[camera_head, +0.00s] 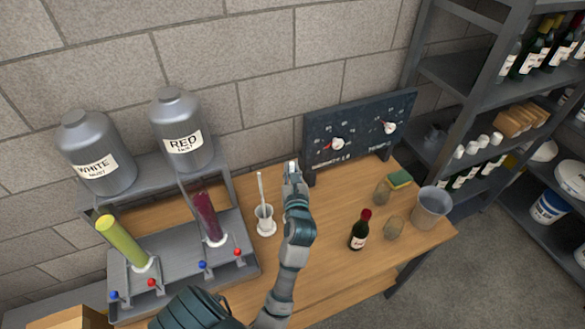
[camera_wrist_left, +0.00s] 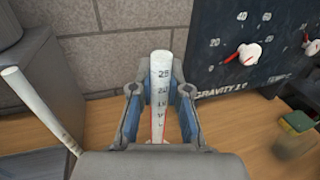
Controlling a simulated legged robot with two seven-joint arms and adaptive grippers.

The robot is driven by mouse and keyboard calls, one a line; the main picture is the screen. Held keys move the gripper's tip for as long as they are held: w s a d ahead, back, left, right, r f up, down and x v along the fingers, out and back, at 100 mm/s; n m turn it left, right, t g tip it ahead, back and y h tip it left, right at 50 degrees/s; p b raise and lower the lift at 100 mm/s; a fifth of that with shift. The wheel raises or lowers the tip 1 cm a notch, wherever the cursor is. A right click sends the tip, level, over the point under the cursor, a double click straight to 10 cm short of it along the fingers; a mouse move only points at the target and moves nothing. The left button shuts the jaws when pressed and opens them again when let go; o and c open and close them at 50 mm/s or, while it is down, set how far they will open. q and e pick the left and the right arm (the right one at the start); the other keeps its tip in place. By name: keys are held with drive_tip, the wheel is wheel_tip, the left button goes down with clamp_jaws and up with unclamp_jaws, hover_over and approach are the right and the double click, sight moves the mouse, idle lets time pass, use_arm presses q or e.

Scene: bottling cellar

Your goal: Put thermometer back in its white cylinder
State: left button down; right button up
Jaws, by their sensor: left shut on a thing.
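My left gripper (camera_head: 292,168) is shut on the thermometer (camera_wrist_left: 158,95), a white stick with dark scale numbers and a thin red line. In the left wrist view it stands upright between the two fingers of the gripper (camera_wrist_left: 160,112); its lower end is hidden. In the head view the gripper is just right of and beyond the white cylinder (camera_head: 265,222), which stands upright on the bench. Another thin white rod (camera_head: 260,186) sticks up out of the cylinder; it leans at the left of the wrist view (camera_wrist_left: 35,105). My right gripper is not in view.
A steel rack (camera_head: 240,262) with two tubes and red and blue knobs stands left. A dark board with dials (camera_head: 350,130) stands behind right. A wine bottle (camera_head: 359,232), glasses (camera_head: 394,228), a sponge (camera_head: 400,179) and a bucket (camera_head: 430,207) occupy the right of the wooden bench (camera_head: 335,270).

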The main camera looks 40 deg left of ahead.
use_arm(q)
drive_tip(key=shift+f, duration=0.55)
drive_tip(key=c, duration=1.1)
unclamp_jaws()
drive_tip(key=shift+o, duration=0.2)
drive_tip(key=v, duration=0.7)
drive_tip(key=shift+d, duration=0.25)
drive_tip(key=shift+s+a, duration=0.1)
